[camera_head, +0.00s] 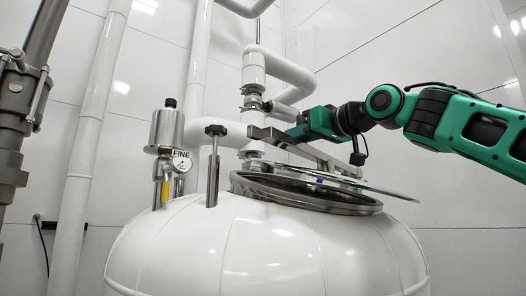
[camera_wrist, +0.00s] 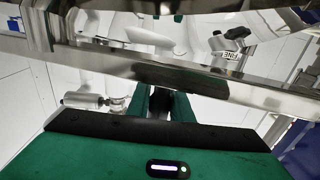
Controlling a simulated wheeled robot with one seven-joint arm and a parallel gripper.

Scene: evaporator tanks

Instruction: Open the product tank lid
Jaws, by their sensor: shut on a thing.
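The white product tank (camera_head: 265,250) fills the lower middle of the head view, with a round metal opening rim (camera_head: 262,190) on top. The flat metal lid (camera_head: 385,188) sits over the right part of this rim, and its right edge sticks out past it. The lid looks tilted and apart from the rim on that side. A flat metal bar (camera_head: 335,162) runs above the lid; it also crosses the wrist view (camera_wrist: 100,62). My gripper (camera_head: 305,132) is shut on the bar from above. The bar partly hides the fingertips in the wrist view (camera_wrist: 163,98).
A clamp knob on a post (camera_head: 213,165) stands left of the opening. A metal fitting with a gauge marked FINE (camera_head: 180,162) is further left. White pipes (camera_head: 290,72) rise close behind my gripper. The space above right, beyond my arm, looks clear.

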